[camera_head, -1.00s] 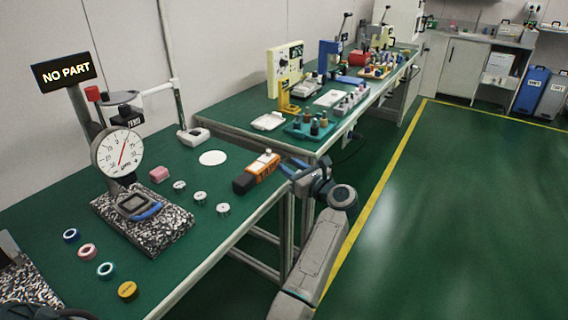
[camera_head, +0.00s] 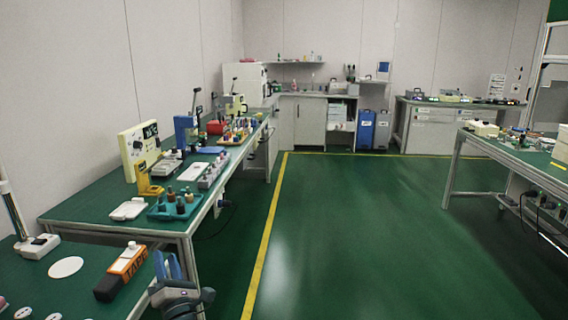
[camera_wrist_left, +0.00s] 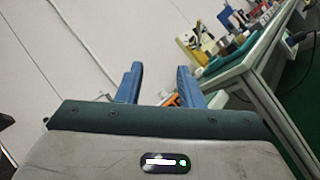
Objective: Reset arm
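My left gripper (camera_head: 167,266) shows at the lower left of the head view, at the right edge of the near green table (camera_head: 58,290). Its blue fingers stand just right of an orange and black device (camera_head: 122,271) in the picture. In the left wrist view my left gripper (camera_wrist_left: 160,78) has its two blue fingers apart with nothing held between them. A bit of orange shows behind the gap. My right gripper is in neither view.
A second green bench (camera_head: 75,212) with a yellow stand (camera_head: 147,178), a teal tray (camera_head: 160,213) and other instruments runs along the left wall. Another table (camera_head: 520,153) stands at the right. The green floor between is clear, with a yellow line (camera_head: 262,250).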

